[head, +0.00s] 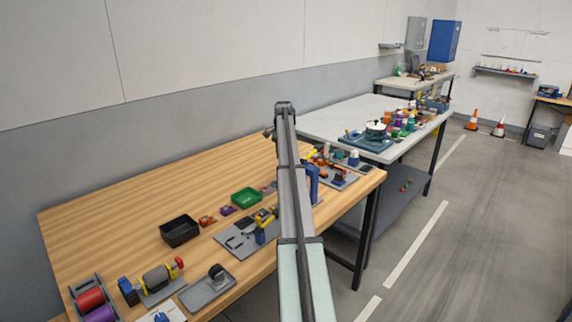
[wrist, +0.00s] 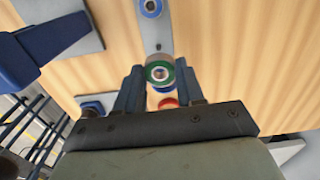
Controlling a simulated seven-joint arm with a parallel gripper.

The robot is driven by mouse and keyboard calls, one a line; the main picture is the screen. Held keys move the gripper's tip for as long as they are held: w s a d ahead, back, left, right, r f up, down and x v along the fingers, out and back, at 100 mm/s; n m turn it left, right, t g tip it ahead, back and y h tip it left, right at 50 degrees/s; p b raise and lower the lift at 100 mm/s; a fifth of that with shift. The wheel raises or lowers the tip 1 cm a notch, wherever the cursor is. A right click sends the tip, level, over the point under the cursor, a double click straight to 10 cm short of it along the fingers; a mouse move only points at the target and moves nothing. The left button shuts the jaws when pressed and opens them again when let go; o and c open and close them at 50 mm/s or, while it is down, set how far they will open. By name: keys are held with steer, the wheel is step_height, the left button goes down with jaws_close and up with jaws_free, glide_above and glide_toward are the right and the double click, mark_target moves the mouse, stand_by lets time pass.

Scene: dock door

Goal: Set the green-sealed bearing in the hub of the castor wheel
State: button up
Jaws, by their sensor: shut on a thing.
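In the wrist view, my gripper (wrist: 160,82) is shut on the green-sealed bearing (wrist: 161,73), a small metal ring with a green band and a dark centre. It is held between the fingertips, with wood tabletop behind it. A second ring with a blue band, a blue-sealed bearing (wrist: 150,8), lies on a narrow grey plate beyond the fingertips. I cannot make out the castor wheel for certain in either view. In the head view my arm hides the gripper and the bearing.
A red round part (wrist: 168,103) shows between the fingers. A blue block (wrist: 45,40) stands at upper left in the wrist view. In the head view, the wooden bench (head: 120,200) carries a black bin (head: 180,232), a green bin (head: 246,197) and a grey tray (head: 208,290). Its back left is clear.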

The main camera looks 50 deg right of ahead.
steer(key=w+a+r+n, duration=0.2)
steer(key=a+n, duration=0.1)
steer(key=a, duration=1.5)
steer(key=w+a+r+n, duration=0.1)
steer(key=w+a+n, duration=0.15)
steer(key=a, duration=1.45)
steer(key=s+a+n, duration=0.3)
steer(key=s+a, duration=0.2)
steer(key=a, duration=0.6)
steer(key=s+a+n, duration=0.3)
steer(key=s+a, duration=0.2)
steer(key=a, duration=0.6)
steer(key=s+d+m, duration=0.3)
steer(key=d+m, duration=0.1)
steer(key=d, duration=1)
steer(key=s+d+f+m, duration=0.1)
steer(key=s+d+m, duration=0.2)
steer(key=d, duration=1.1)
steer(key=s+d+m, duration=0.4)
steer(key=s+d, duration=0.1)
steer(key=d, duration=0.9)
steer(key=shift+d+f+m, duration=0.3)
steer(key=shift+f+m, duration=0.05)
steer(key=shift+f, duration=0.05)
steer(key=shift+f, duration=3.45)
